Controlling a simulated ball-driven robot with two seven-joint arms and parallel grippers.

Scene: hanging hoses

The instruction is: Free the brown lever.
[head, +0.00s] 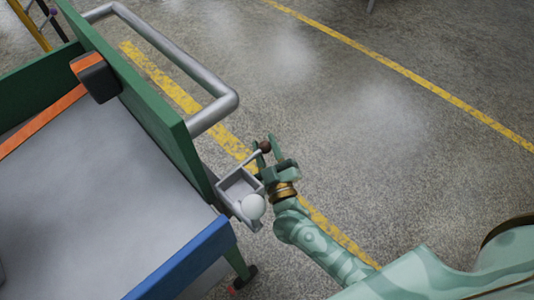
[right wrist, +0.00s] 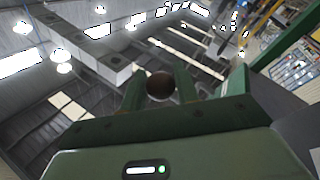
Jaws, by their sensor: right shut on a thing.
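The brown lever (head: 265,147) has a round dark brown knob on a thin grey rod, at the right side of the cart in the head view. The rod runs down to a small grey open box (head: 238,186) fixed at the cart's corner. A white ball (head: 253,206) sits at the box's near right edge. My right gripper (head: 266,150) is shut on the brown lever at its knob. In the right wrist view the knob (right wrist: 160,86) shows between the two green fingers of the gripper (right wrist: 160,90). My left gripper is not in view.
The cart has a grey deck (head: 105,210), green side boards (head: 140,90), a blue front edge (head: 185,262) and a bent grey handle tube (head: 185,58) behind the lever. An orange strap (head: 42,120) crosses the deck. The floor to the right is clear, with yellow lines.

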